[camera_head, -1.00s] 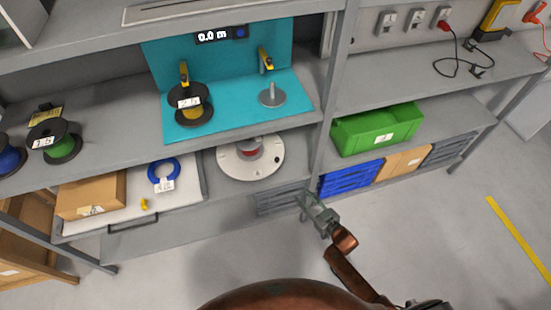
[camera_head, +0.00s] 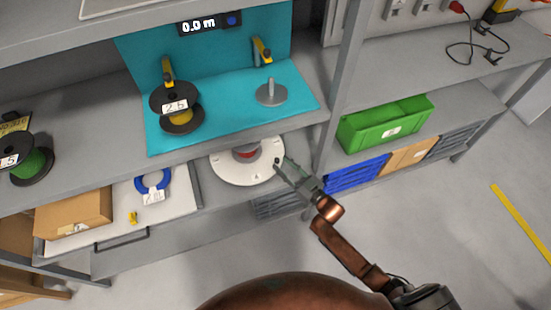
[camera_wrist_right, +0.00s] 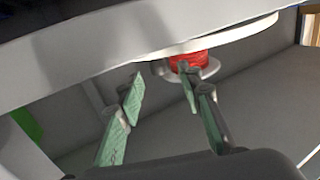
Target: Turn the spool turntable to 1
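The spool turntable (camera_head: 228,173) is a round white disc on the lower level, under the front edge of the main shelf. A red spool (camera_head: 245,152) shows near its middle. Small marks sit around the rim; one at the front looks like a 4, but the others are too small to read. My right gripper (camera_head: 279,166) is at the disc's right edge, beside a small dark knob. In the right wrist view the gripper (camera_wrist_right: 161,90) has its fingers apart, with the red spool (camera_wrist_right: 188,61) beyond them. I cannot tell whether a finger touches the disc. My left gripper is out of view.
The main shelf (camera_head: 80,130) overhangs the turntable. It bears a teal station (camera_head: 215,115) with a yellow spool (camera_head: 178,117) and an empty spindle plate (camera_head: 271,94). A green bin (camera_head: 385,125) and blue crate (camera_head: 355,174) stand right. The floor in front is clear.

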